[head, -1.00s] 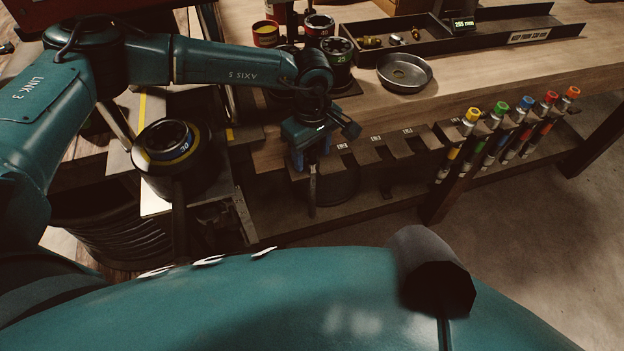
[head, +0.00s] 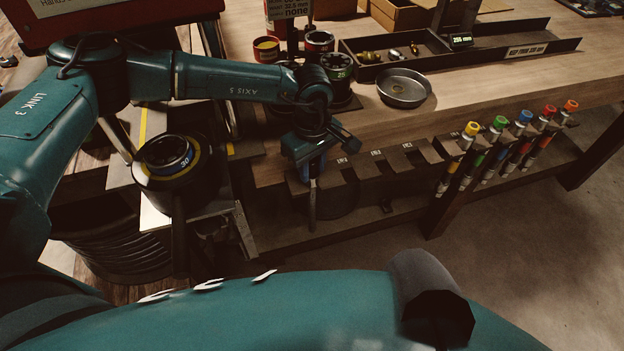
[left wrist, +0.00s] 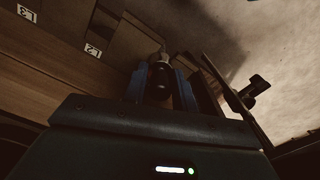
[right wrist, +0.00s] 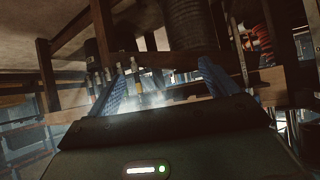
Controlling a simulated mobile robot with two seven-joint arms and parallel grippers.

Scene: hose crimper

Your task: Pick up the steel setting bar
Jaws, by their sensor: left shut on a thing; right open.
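My left gripper (head: 311,172) is at the front edge of the workbench, beside the notched rack. It is shut on a slim grey bar (head: 312,205), which I take to be the steel setting bar. The bar hangs roughly upright below the fingers in the head view. In the left wrist view, the bar's dark end with a red spot and a pale metal part (left wrist: 160,59) show between the blue fingers. The fingers hide its middle. My right gripper (right wrist: 165,82) is open and empty in the right wrist view. It is not seen in the head view.
Several colour-capped tubes (head: 463,146) stand in the rack to the right. A round metal dish (head: 404,88) and a long dark tray (head: 490,53) are on the bench (head: 470,90). A die unit (head: 168,158) stands left of my gripper. Floor at right is clear.

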